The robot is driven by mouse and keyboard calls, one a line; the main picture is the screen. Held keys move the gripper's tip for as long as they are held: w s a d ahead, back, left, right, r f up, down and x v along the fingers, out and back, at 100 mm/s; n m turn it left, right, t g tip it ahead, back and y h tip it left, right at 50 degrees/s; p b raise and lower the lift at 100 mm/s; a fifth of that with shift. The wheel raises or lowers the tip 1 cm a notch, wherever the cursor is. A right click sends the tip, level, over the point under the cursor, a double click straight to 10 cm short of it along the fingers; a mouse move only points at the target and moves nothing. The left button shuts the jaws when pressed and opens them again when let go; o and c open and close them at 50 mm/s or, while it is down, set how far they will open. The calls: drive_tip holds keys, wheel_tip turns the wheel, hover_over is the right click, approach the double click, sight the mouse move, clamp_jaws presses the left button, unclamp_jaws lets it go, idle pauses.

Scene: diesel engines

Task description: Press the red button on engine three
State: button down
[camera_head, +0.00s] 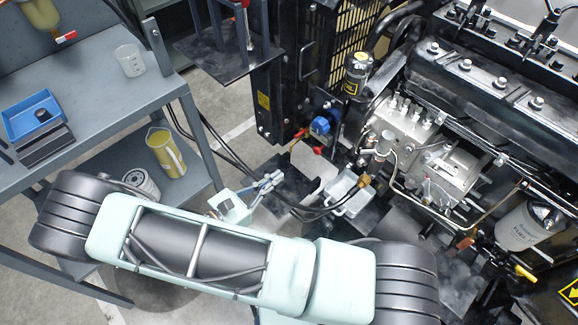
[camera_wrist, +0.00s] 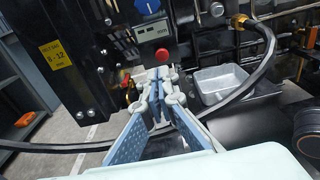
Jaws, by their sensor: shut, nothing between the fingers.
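The red button (camera_wrist: 162,55) is a round red knob on a dark panel of the engine in the wrist view. It sits below a small grey display (camera_wrist: 152,33) and a blue knob (camera_wrist: 147,6). My gripper (camera_wrist: 157,76) is shut and empty, its tips just below the button in the picture. A gap to the button cannot be judged. In the head view my gripper (camera_head: 269,181) is left of the engine block (camera_head: 420,150), and the blue part (camera_head: 321,125) shows beyond it. Small red parts (camera_head: 318,150) are there; which one is the button is unclear.
A metal tray (camera_wrist: 219,84) lies right of my gripper, with a black hose (camera_wrist: 262,70) curving around it. A red and yellow fitting (camera_wrist: 127,91) is close on the left. A grey workbench (camera_head: 100,95) with a blue bin (camera_head: 34,117) stands at left.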

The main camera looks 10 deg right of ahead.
drive_tip(key=b+x, duration=0.1)
drive_tip(key=x, duration=1)
drive_tip(key=shift+d, duration=0.2)
drive_tip(key=shift+x, duration=0.8)
drive_tip(key=shift+w, duration=0.1)
drive_tip(key=shift+x, duration=1.1)
drive_tip(key=shift+r, duration=0.1)
drive_tip(key=p, duration=0.1)
approach(314, 150)
drive_tip(key=v, duration=0.2)
drive_tip(key=r+v, duration=0.1)
drive_tip(key=v, duration=0.2)
drive_tip(key=shift+d+r, duration=0.1)
